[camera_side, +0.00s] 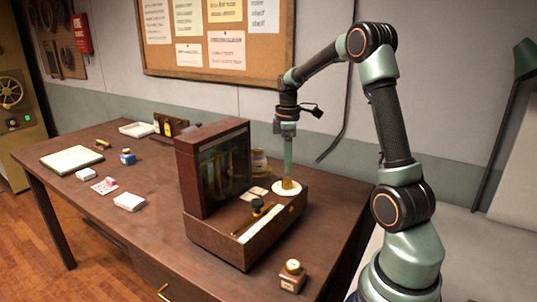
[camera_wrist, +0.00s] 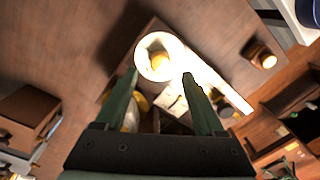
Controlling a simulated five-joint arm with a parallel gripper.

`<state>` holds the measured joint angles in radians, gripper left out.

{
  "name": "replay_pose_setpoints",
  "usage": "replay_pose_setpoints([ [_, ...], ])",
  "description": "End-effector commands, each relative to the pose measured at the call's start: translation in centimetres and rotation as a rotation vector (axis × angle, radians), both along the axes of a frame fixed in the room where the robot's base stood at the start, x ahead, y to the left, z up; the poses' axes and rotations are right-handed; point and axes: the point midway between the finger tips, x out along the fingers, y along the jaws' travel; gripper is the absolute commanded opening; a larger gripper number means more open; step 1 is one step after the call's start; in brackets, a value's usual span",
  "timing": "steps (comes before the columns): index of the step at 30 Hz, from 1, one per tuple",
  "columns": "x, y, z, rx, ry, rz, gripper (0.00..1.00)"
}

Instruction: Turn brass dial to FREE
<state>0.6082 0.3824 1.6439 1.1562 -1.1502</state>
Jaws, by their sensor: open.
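The brass dial (camera_side: 288,184) is a small knob on a round white plate (camera_side: 299,184) at the back right of a wooden case's base. My gripper (camera_side: 288,172) points straight down over it, with green fingertips close to the dial's top. In the wrist view, my gripper (camera_wrist: 161,74) is open, and the brass dial (camera_wrist: 160,60) shows just past the fingertips, centred between them sideways. Nothing is held. I cannot tell whether a finger touches the dial. The markings on the plate are washed out by glare, so FREE and the dial's setting are unreadable.
The wooden case has an upright glass-fronted cabinet (camera_side: 213,167) left of my gripper. A dark-topped knob (camera_side: 256,204) and a brass rod (camera_side: 252,219) lie nearer the front. Papers and boxes sit at left.

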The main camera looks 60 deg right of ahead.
Motion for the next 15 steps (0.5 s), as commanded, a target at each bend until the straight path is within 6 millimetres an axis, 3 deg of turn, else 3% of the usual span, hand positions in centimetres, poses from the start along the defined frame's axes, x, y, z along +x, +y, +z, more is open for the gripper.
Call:
replay_pose_setpoints([
  [6,-0.1,0.2,-3.7,0.001,0.002,0.0,0.71],
  [15,-0.1,0.3,-5.5,0.0,0.0,0.0,0.71],
])
